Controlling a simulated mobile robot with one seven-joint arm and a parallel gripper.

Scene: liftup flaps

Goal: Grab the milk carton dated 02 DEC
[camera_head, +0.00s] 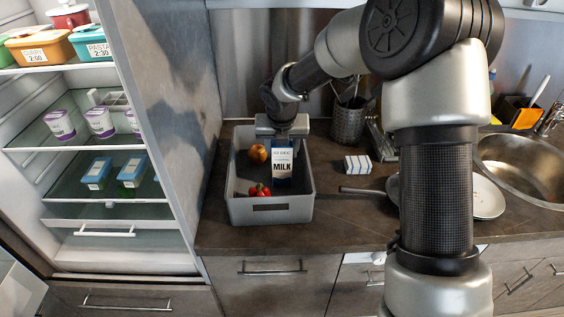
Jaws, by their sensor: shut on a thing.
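A white and dark blue milk carton (282,163) stands upright in the grey crate (271,209) on the counter. It bears the word MILK, with a date line above that looks like 02 DEC but is small. My gripper (283,136) is above the crate, pointing down, and is shut on the top of the carton. The fingertips are partly hidden, and I cannot tell whether the carton touches the crate's floor.
The crate also holds an orange-brown fruit (258,154) and red tomatoes (260,190). To the left is an open fridge with shelves (75,136) of tubs and boxes.

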